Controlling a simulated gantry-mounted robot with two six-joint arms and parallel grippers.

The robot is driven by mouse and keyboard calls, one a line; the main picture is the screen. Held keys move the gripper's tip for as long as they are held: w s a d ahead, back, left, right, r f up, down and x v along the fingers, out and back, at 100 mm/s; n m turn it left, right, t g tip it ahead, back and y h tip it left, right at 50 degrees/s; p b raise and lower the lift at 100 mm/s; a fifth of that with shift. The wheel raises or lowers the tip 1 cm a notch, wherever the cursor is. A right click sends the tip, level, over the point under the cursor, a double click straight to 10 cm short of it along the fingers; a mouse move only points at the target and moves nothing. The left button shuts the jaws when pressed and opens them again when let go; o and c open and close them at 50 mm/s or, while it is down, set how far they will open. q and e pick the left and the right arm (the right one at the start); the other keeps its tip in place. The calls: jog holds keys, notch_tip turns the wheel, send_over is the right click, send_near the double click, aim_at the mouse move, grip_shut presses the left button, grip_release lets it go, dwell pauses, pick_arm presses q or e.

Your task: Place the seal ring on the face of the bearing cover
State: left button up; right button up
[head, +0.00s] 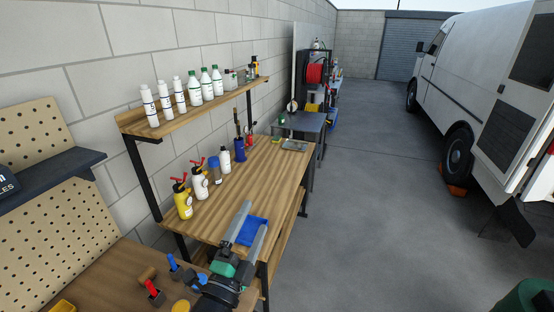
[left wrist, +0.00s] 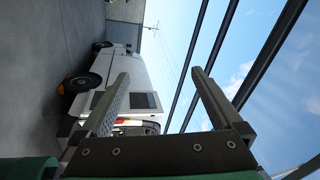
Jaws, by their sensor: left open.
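I cannot make out a seal ring or a bearing cover in either view. My left gripper (head: 255,215) is open, with a clear gap between its two long grey fingers. In the head view it appears in front of a blue tray (head: 257,226) on the wooden bench and hides part of it. The left wrist view also shows the open gripper (left wrist: 159,74), with nothing between the fingers. That camera looks out towards the van and the sky. My right gripper is not in view.
The wooden bench (head: 262,180) carries a yellow bottle (head: 183,204) and several other bottles along the wall. A shelf (head: 170,122) with bottles hangs above. Open floor lies right, towards a white van (head: 480,70).

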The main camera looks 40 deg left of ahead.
pick_arm(q)
jog(key=s+d+r+n+t+h, duration=0.2)
jog(key=d+r+n+h, duration=0.1)
jog(key=r, duration=0.8)
jog(key=s+d+r+n+t+h, duration=0.3)
jog(key=d+r, duration=0.3)
jog(key=r, duration=0.4)
jog(key=s+d+r+n+t+h, duration=0.2)
jog(key=d+r+n+t+h, duration=0.1)
jog(key=r, duration=0.8)
jog(key=shift+s+d+r+h, duration=0.35)
jog(key=shift+d+h, duration=0.15)
jog(key=shift+d, duration=0.65)
jog(key=shift+r, duration=0.1)
notch_tip(320, 180, up, 18)
jog(key=p, duration=1.8)
jog(key=shift+r+p, duration=0.25)
jog(key=shift+p, duration=0.15)
jog(key=shift+w, duration=0.1)
